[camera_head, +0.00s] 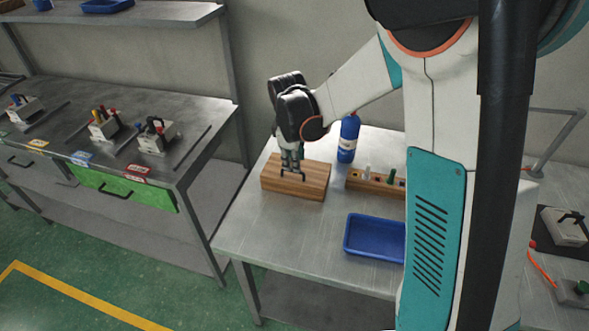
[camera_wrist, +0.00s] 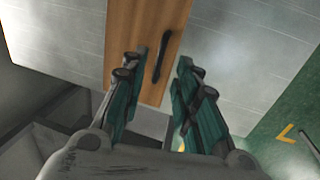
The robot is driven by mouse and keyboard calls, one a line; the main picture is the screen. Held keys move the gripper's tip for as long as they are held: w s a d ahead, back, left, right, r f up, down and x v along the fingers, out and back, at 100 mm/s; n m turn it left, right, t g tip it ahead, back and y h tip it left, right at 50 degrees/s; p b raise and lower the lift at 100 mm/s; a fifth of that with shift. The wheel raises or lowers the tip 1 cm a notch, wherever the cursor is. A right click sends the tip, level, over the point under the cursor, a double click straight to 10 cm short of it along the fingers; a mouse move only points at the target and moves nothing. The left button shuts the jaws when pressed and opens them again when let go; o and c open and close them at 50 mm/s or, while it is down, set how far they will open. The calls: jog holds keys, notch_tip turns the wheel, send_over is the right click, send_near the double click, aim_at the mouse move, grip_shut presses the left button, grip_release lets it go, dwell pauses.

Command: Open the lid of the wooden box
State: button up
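The wooden box (camera_head: 312,181) stands on the left part of the metal table, with its lid down. A dark handle (camera_head: 293,171) lies along its top. In the wrist view the box (camera_wrist: 178,22) runs away from me and its dark handle (camera_wrist: 161,57) shows between my fingers. My gripper (camera_head: 291,160) hangs above the box, pointing down at the handle. In the wrist view my gripper (camera_wrist: 163,70) has its two teal fingers apart, one on each side of the handle. I cannot tell whether the fingertips touch the lid.
A blue bottle (camera_head: 348,138) stands behind the box. A wooden block with small tools (camera_head: 375,184) is just to its right. A blue tray (camera_head: 374,238) lies at the front right of the table (camera_head: 290,232). The tabletop in front of the box is clear.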

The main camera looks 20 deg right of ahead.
aim_at(295, 180)
jog(key=shift+w+d+f+b, duration=0.1)
jog(key=shift+w+f+b, duration=0.1)
jog(key=shift+f, duration=0.8)
jog(key=shift+w+d+f+b, duration=0.1)
jog(key=shift+w+f+b, duration=0.1)
jog(key=shift+f, duration=0.8)
grip_shut()
